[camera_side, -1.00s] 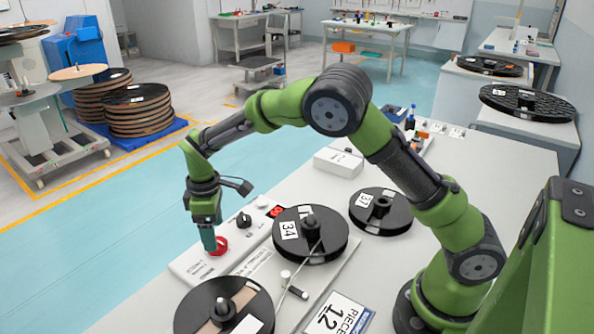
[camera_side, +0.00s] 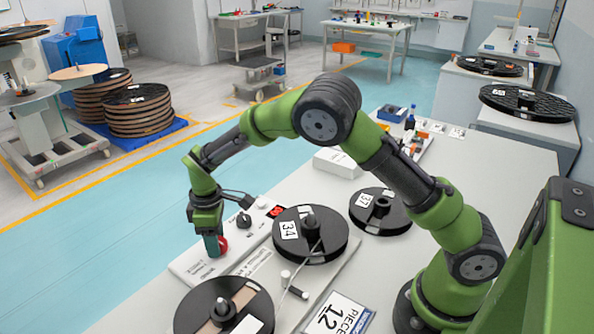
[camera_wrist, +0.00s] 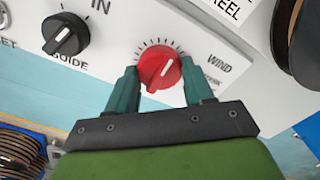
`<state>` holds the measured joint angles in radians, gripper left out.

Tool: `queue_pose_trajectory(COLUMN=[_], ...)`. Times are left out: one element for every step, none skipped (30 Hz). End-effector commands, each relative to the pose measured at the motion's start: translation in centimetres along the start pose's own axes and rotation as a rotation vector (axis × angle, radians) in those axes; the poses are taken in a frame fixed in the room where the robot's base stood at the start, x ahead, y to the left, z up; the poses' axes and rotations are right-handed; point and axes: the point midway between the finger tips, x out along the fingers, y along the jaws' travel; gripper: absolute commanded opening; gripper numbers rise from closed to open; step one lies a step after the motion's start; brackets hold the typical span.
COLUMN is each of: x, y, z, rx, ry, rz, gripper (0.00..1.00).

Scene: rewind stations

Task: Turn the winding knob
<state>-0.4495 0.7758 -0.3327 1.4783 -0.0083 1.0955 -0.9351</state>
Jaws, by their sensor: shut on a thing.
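The red winding knob (camera_wrist: 158,68) sits on the white panel in the wrist view, with a white pointer line and tick marks around its upper side. The word WIND is printed to its right. My gripper (camera_wrist: 160,80) has one teal finger on each side of the knob and is shut on it. In the side view my gripper (camera_side: 212,250) points down at the panel, and the red knob (camera_side: 223,244) shows partly behind its fingers.
A black GUIDE knob (camera_wrist: 65,35) is on the same panel, also seen in the side view (camera_side: 244,220). A large reel marked 34 (camera_side: 330,245) and another reel (camera_side: 195,310) stand close by on the white table (camera_side: 480,190). A white box (camera_side: 338,161) lies behind.

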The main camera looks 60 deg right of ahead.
Motion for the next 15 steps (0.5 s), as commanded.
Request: queue_pose_trajectory(x=[-0.04, -0.04, -0.04, -0.05, -0.05, -0.05, -0.06, -0.06, -0.06, -0.07, -0.07, -0.07, -0.08, -0.08, -0.08], y=[0.0, 0.0, 0.0, 0.0, 0.0, 0.0, 0.01, 0.01, 0.01, 0.01, 0.01, 0.02, 0.02, 0.03, 0.05], z=[-0.01, -0.01, -0.01, -0.01, -0.01, -0.01, -0.01, -0.01, -0.01, -0.01, -0.02, -0.02, -0.02, -0.01, -0.01], rx=[0.001, 0.002, 0.005, 0.008, 0.013, 0.021, 0.03, 0.039, 0.054, 0.069, 0.083, 0.107, 0.127, 0.147, 0.177], ry=[0.0, 0.0, 0.0, 0.0, 0.0, 0.001, 0.001, 0.001, 0.001, 0.001, 0.001, 0.001, 0.001, 0.001, 0.001], rz=[0.0, 0.0, 0.0, 0.0, 0.0, 0.0, 0.0, -0.001, -0.001, -0.001, -0.001, -0.001, -0.001, -0.001, -0.001], gripper=[0.21, 0.21, 0.21, 0.21, 0.21, 0.21, 0.21, 0.21, 0.21, 0.21, 0.21, 0.21, 0.21, 0.21, 0.21])
